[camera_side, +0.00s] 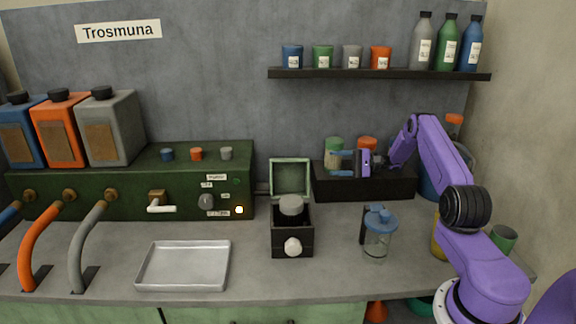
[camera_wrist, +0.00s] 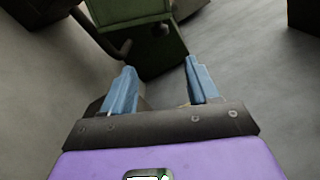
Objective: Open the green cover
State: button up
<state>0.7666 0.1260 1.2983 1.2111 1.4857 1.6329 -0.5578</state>
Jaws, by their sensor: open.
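The green cover (camera_side: 291,177) stands upright at the back of a small dark box (camera_side: 292,243), its framed face toward the side camera. The box top is open; a grey round piece (camera_side: 291,205) shows there, and a pale knob (camera_side: 293,246) is on its front. My gripper (camera_side: 333,163) is to the right of the cover, apart from it, fingers pointing left. Its two blue fingers are apart with nothing between them, as the wrist view (camera_wrist: 160,66) also shows. A dark green boxy part (camera_wrist: 160,48) lies beyond the fingertips there; I cannot tell which thing it is.
A black rack (camera_side: 365,185) with jars stands below my gripper. A glass jar with a blue lid (camera_side: 378,240) is right of the box. A metal tray (camera_side: 184,265) and a green machine (camera_side: 130,190) are to the left. A bottle shelf (camera_side: 380,74) hangs above.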

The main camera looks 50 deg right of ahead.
aim_at(288, 164)
jog(key=x, duration=1.7)
jog(key=shift+f, duration=0.1)
grip_shut()
